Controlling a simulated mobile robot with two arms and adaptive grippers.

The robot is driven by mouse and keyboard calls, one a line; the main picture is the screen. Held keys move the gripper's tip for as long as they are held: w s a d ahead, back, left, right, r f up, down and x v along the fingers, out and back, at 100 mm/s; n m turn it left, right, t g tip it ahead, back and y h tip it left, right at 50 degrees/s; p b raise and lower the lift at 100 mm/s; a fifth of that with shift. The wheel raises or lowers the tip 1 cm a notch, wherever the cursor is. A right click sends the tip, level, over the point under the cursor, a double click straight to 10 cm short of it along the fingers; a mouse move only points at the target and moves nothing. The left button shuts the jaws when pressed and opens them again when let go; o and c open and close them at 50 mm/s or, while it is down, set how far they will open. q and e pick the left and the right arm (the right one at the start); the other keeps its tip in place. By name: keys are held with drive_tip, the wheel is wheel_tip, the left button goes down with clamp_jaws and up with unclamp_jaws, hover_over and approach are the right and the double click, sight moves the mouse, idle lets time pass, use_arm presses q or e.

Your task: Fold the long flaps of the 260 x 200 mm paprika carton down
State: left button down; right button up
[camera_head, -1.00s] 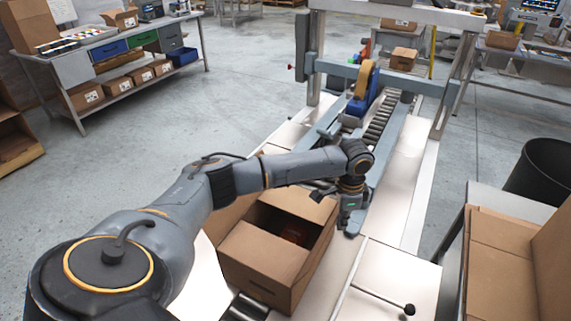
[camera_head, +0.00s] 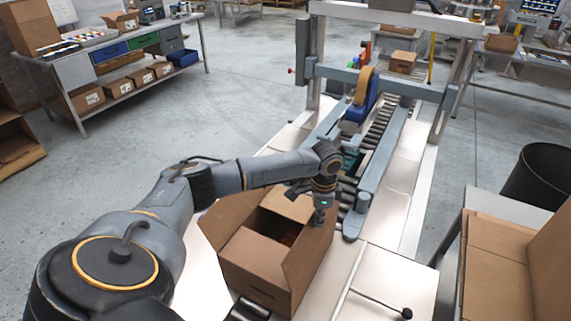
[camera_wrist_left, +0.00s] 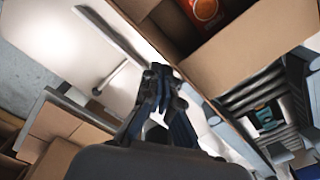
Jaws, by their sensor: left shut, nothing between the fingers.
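The open paprika carton (camera_head: 252,281) stands on the bench in the head view. Its near short flap (camera_head: 257,255) and far short flap (camera_head: 287,203) lie folded inward. The left long flap (camera_head: 226,217) leans outward. The right long flap (camera_head: 311,246) stands raised along the right side. My left gripper (camera_head: 319,221) is shut and empty, at the outer side of this flap near its far end; contact is unclear. In the left wrist view its fingers (camera_wrist_left: 160,95) are below a carton panel (camera_wrist_left: 250,48), and a red item (camera_wrist_left: 204,10) shows inside.
A roller conveyor (camera_head: 377,131) with a taping machine (camera_head: 364,90) lies beyond the carton. A rod with a black knob (camera_head: 406,313) lies at the near right. A cardboard stack (camera_head: 495,250) and a black bin (camera_head: 540,178) stand at right.

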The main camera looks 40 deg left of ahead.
use_arm(q)
drive_tip(key=shift+s+a+r, duration=0.1)
drive_tip(key=shift+a, duration=0.2)
drive_tip(key=a, duration=0.1)
drive_tip(key=a+f, duration=0.1)
drive_tip(key=a, duration=0.1)
drive_tip(key=s+a, duration=0.1)
drive_tip(key=shift+a+f, duration=0.15)
drive_tip(key=shift+f, duration=0.15)
idle(0.3)
drive_tip(key=shift+s+a+f+b, duration=0.2)
drive_tip(key=shift+s+a+f, duration=0.05)
drive_tip(key=shift+a+f, duration=0.45)
drive_tip(key=shift+s+a+f+b, duration=0.15)
drive_tip(key=shift+s+a+f, duration=0.05)
drive_tip(key=shift+a+f, duration=0.5)
drive_tip(key=shift+f, duration=0.1)
